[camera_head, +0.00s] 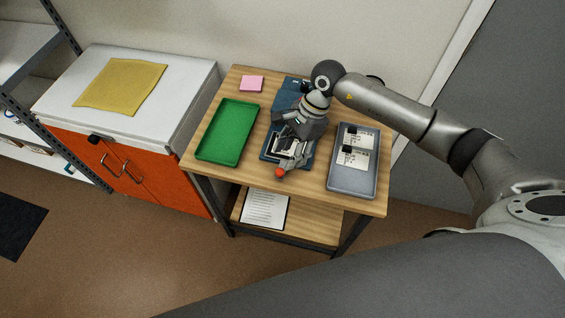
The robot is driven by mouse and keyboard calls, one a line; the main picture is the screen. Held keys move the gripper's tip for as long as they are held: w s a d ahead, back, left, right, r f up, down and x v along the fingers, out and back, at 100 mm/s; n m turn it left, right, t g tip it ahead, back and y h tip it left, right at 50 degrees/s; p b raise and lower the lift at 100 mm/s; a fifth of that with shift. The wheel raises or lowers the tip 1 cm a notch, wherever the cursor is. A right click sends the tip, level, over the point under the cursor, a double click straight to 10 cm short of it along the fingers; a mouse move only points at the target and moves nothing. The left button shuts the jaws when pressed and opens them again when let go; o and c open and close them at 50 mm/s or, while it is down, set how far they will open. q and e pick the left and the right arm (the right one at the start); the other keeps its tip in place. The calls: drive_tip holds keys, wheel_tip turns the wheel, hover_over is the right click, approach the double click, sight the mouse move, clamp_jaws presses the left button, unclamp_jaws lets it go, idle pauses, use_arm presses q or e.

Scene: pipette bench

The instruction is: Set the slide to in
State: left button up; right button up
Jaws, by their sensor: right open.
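A dark blue device (287,93) stands in the middle of the wooden table, partly hidden under my right gripper. A pale part shows between and around the fingers, and an orange-red knob (280,172) shows at the front end. I cannot tell how far the slide is moved, since the gripper covers it. My right gripper (287,152) points down over the front of the device, open, with its fingers close to the pale part. I cannot tell whether they touch it. My left gripper is not in view.
A green tray (226,132) lies left of the device, and a grey tray (350,181) with black-and-white labelled pieces lies right. A pink pad (252,83) is at the back. A white-topped orange cabinet (127,165) with a yellow cloth (122,86) stands left.

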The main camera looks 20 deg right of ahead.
sight(280, 171)
drive_tip(key=p+x, duration=0.1)
drive_tip(key=x, duration=0.5)
drive_tip(key=shift+c, duration=0.4)
clamp_jaws()
